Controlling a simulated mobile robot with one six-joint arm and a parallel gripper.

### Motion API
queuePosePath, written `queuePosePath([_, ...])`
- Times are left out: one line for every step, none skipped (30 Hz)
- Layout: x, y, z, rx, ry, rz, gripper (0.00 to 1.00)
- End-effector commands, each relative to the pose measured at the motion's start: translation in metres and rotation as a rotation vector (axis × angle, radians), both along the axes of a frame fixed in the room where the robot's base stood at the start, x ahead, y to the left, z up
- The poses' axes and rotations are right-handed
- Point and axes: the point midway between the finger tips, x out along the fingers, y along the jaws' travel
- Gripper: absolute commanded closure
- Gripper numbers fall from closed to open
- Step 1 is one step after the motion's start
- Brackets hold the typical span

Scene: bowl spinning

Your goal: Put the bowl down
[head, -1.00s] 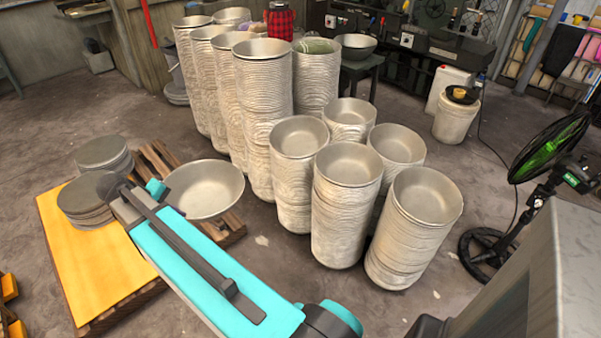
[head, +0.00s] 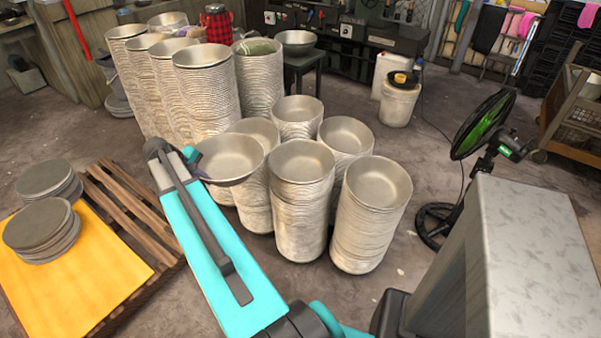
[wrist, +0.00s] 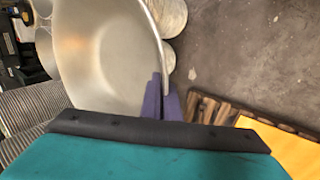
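The metal bowl (head: 229,158) is held at the end of my arm, in front of the nearer stacks of bowls. My gripper (head: 190,158) is at the bowl's left rim; its tips are small and partly hidden in the head view. In the wrist view the bowl (wrist: 108,50) fills the upper left. There the purple fingers of my gripper (wrist: 162,98) are closed on its rim. The bowl looks slightly tilted in the head view. Whether its underside touches the stack behind it cannot be told.
Several tall stacks of bowls (head: 300,205) stand in the middle, with more behind (head: 205,85). A pallet with a yellow sheet (head: 70,285) and grey discs (head: 42,225) lies left. A fan (head: 485,125) and a grey machine (head: 525,255) stand right.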

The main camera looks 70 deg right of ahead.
Motion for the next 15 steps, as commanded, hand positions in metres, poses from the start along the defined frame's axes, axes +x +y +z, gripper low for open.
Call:
queuePosePath([-0.009,-0.016,0.004,-0.003,0.0,-0.012,1.0])
queuePosePath([-0.013,-0.024,0.005,-0.004,0.001,-0.016,1.0])
queuePosePath([-0.02,-0.034,0.006,-0.004,0.0,-0.023,1.0])
queuePosePath([-0.025,-0.042,0.007,-0.005,0.0,-0.027,1.0])
queuePosePath([-0.031,-0.05,0.007,-0.006,0.0,-0.033,1.0])
queuePosePath([-0.037,-0.06,0.008,-0.007,0.001,-0.038,1.0])
queuePosePath([-0.043,-0.068,0.009,-0.008,0.001,-0.043,1.0])
queuePosePath([-0.049,-0.075,0.01,-0.009,0.001,-0.048,1.0])
queuePosePath([-0.057,-0.085,0.011,-0.01,0.002,-0.055,1.0])
queuePosePath([-0.062,-0.092,0.012,-0.011,0.002,-0.059,1.0])
queuePosePath([-0.069,-0.1,0.012,-0.012,0.002,-0.064,1.0])
queuePosePath([-0.077,-0.109,0.013,-0.013,0.002,-0.07,1.0])
queuePosePath([-0.083,-0.117,0.014,-0.014,0.003,-0.075,1.0])
queuePosePath([-0.09,-0.124,0.015,-0.015,0.004,-0.08,1.0])
queuePosePath([-0.098,-0.133,0.016,-0.017,0.003,-0.087,1.0])
